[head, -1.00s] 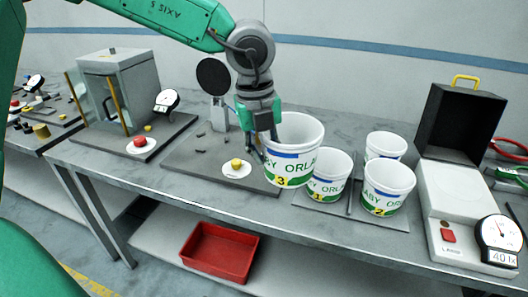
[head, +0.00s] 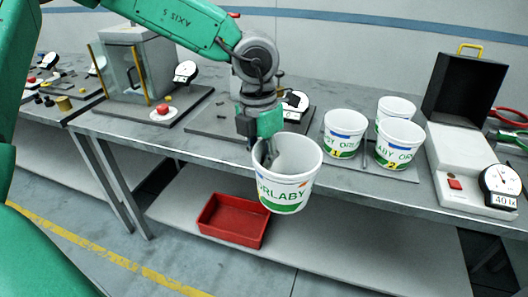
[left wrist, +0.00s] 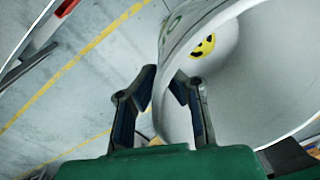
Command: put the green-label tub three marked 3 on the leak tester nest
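The held tub (head: 283,202) is white with a green ORLABY label. It hangs tilted in front of the table edge, clear of the table; its number is turned out of sight. My left gripper (head: 268,158) is shut on its rim wall, one finger inside and one outside. The left wrist view shows the fingers (left wrist: 165,100) astride the wall of the tub (left wrist: 262,70), with a yellow mark inside. A chambered station (head: 130,65) with a gauge (head: 186,72) and red button stands at left. I cannot read which station is the leak tester. My right gripper is out of view.
Tubs 1 (head: 345,134) and 2 (head: 399,146) and another tub (head: 396,108) stand right. A black-lidded tester (head: 470,165) is beyond them. A base plate (head: 205,118) lies behind my gripper. A red bin (head: 232,221) sits on the lower shelf.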

